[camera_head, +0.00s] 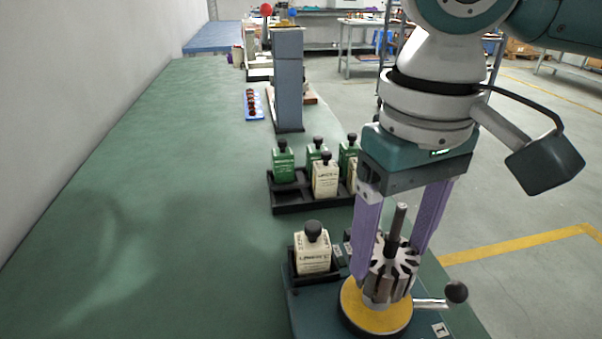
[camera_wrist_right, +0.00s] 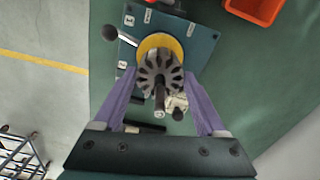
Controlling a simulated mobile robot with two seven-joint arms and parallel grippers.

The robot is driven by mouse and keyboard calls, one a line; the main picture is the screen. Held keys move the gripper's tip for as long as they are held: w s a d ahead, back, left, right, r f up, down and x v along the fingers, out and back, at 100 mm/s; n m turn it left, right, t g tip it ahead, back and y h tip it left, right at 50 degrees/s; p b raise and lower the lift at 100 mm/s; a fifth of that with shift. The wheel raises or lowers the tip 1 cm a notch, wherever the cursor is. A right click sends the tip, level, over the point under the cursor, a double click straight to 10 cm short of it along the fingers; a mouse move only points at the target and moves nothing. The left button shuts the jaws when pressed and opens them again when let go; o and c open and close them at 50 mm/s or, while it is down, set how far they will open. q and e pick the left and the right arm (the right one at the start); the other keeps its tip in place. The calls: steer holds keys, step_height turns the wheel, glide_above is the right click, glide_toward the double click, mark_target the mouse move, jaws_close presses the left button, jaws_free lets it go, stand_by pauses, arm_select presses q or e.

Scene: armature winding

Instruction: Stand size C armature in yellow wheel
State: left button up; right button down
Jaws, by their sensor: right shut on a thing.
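The armature (camera_head: 394,268) is a slotted metal core with a dark shaft pointing up, roughly upright. My right gripper (camera_head: 391,262) has its purple fingers on both sides of the core and is shut on it. The yellow wheel (camera_head: 366,317) lies flat directly below the armature. The armature's lower end overlaps the wheel; I cannot tell whether it touches it. In the right wrist view the armature (camera_wrist_right: 161,72) covers part of the yellow wheel (camera_wrist_right: 149,45). The armature's size mark is not visible. My left gripper is not in view.
A lever with a black knob (camera_head: 456,292) sticks out right of the wheel. A cream bottle (camera_head: 313,250) stands in a black holder on the same base plate. Behind it, a black tray (camera_head: 292,203) holds green and cream bottles. The green table (camera_head: 150,200) is clear at left.

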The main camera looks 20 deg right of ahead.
steer(key=shift+f, duration=0.85)
jaws_free()
stand_by(0.3)
stand_by(0.4)
steer(key=shift+r+p, duration=0.65)
steer(key=shift+r, duration=0.05)
step_height(320, 180, up, 3)
steer(key=p, duration=0.4)
steer(key=shift+r+p, duration=0.1)
steer(key=shift+p, duration=0.3)
